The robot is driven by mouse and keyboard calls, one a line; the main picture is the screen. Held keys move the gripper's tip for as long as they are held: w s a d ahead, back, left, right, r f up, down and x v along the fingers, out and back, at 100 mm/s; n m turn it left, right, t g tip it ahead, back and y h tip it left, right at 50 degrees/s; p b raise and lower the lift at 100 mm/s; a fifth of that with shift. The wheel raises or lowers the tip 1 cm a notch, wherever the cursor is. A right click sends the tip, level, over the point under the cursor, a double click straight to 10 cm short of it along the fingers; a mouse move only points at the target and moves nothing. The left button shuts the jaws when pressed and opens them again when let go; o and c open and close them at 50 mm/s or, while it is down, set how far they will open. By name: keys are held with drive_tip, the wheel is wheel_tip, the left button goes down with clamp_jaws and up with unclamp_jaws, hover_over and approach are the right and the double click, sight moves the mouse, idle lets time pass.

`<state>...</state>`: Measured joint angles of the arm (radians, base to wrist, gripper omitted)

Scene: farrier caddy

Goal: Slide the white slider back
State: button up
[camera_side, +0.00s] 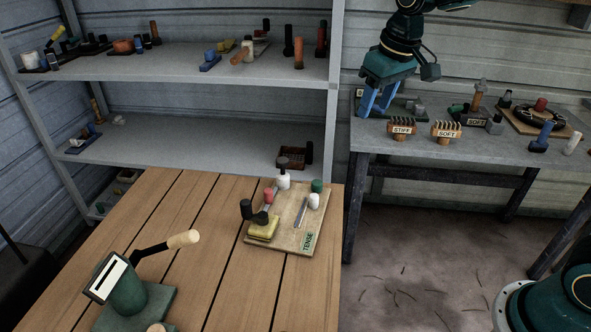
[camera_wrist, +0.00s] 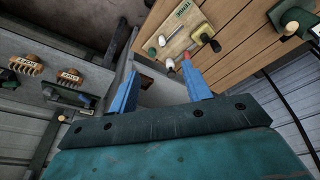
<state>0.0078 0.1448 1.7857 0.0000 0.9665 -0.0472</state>
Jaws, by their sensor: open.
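My gripper (camera_side: 374,106) is open and empty, its blue fingers over the back workbench near the STIFF brush. It also shows in the wrist view (camera_wrist: 160,72). I cannot tell for sure which part is the white slider. The board also shows in the wrist view (camera_wrist: 178,30). Red, green and black pieces and a yellow block share it. My gripper is well apart from all of these.
A green device (camera_side: 126,291) with a white-framed slot and a pale-handled lever stands on the wooden table. STIFF (camera_side: 402,129) and SOFT (camera_side: 446,131) brushes sit at the workbench edge. A shelf post (camera_side: 332,110) stands between shelves and workbench. Bare tabletop lies left of the board.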

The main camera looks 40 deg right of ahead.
drive_tip(key=w+f+g, duration=0.1)
drive_tip(key=w+f, duration=0.9)
drive_tip(key=w, duration=0.2)
drive_tip(key=g, duration=0.2)
hover_over(314, 196)
wheel_tip(314, 196, down, 15)
drive_tip(key=shift+d+f+n, duration=0.1)
drive_tip(key=shift+f+n, duration=0.05)
drive_tip(key=shift+n, duration=0.15)
drive_tip(key=shift+f, duration=0.15)
wheel_tip(314, 196, down, 14)
drive_tip(key=shift+r, duration=0.25)
clamp_jaws()
